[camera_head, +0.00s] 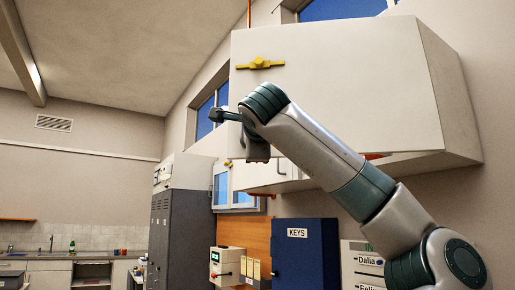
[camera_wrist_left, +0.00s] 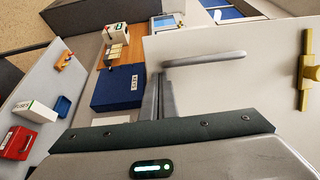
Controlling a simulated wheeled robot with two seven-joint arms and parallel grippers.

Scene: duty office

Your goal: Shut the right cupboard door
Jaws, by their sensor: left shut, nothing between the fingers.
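The white wall cupboard (camera_head: 448,90) hangs high on the right in the head view. A broad white door panel (camera_head: 340,85) with a yellow fitting (camera_head: 260,64) faces me. The fitting also shows at the right edge of the left wrist view (camera_wrist_left: 308,72), beside a white panel with a grey bar handle (camera_wrist_left: 205,58). How far each door stands open is hard to tell. My left gripper (camera_head: 216,115) is shut and empty, pointing left at the panel's left edge, below the fitting. Its fingers (camera_wrist_left: 159,92) are together in the wrist view. Contact with the door cannot be told. My right gripper is not seen.
A blue KEYS box (camera_head: 306,252) is on the wall below the cupboard. A white device (camera_head: 228,267) is left of it. A tall grey cabinet (camera_head: 172,225) stands farther left. My forearm crosses in front of the cupboard. Open room lies to the left.

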